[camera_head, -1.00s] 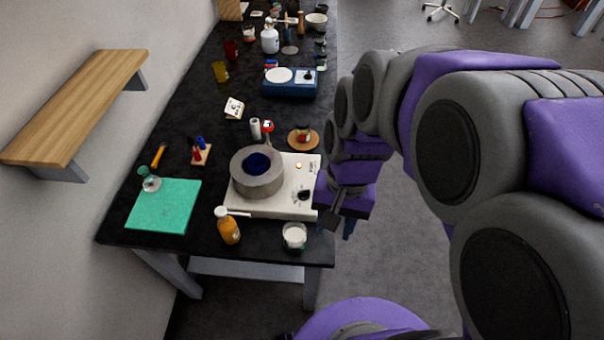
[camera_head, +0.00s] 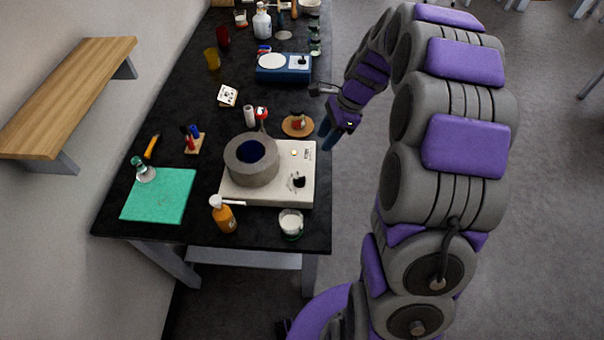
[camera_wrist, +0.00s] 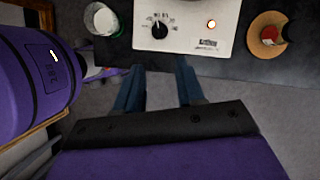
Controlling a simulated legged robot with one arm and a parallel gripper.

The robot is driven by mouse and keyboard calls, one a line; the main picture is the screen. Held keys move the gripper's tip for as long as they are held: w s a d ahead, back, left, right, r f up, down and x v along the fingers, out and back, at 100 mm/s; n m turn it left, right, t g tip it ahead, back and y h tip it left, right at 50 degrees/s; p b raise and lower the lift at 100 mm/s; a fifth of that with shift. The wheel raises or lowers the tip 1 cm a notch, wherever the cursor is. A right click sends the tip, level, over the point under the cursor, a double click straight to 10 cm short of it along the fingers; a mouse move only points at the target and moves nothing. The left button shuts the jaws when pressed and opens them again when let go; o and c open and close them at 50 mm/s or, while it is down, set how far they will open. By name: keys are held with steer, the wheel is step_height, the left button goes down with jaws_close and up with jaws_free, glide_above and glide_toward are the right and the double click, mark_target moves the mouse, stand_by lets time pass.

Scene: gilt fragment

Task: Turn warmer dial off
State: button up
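The warmer (camera_head: 307,160) is a white box with a grey round heating ring (camera_head: 251,160) on top, a dark blue bowl inside it. Its black dial (camera_head: 298,181) is on the right part of the top, beside a lit orange lamp (camera_head: 294,153). In the wrist view the dial (camera_wrist: 160,29) and the glowing lamp (camera_wrist: 211,23) show at the top. My gripper (camera_wrist: 158,78) has its two blue fingers spread apart with nothing between them, pointing towards the warmer. In the head view my gripper (camera_head: 328,133) is past the table's right edge, apart from the dial.
A glass beaker (camera_head: 291,223) and an orange bottle (camera_head: 222,214) stand in front of the warmer. A round wooden board (camera_head: 298,125) with a small item lies behind it. A green mat (camera_head: 160,195) is at left.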

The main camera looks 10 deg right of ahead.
mark_target(300, 178)
steer(key=b+x, duration=0.3)
steer(key=x, duration=1.4)
steer(key=shift+a+f, duration=0.1)
steer(key=shift+c, duration=0.3)
jaws_close()
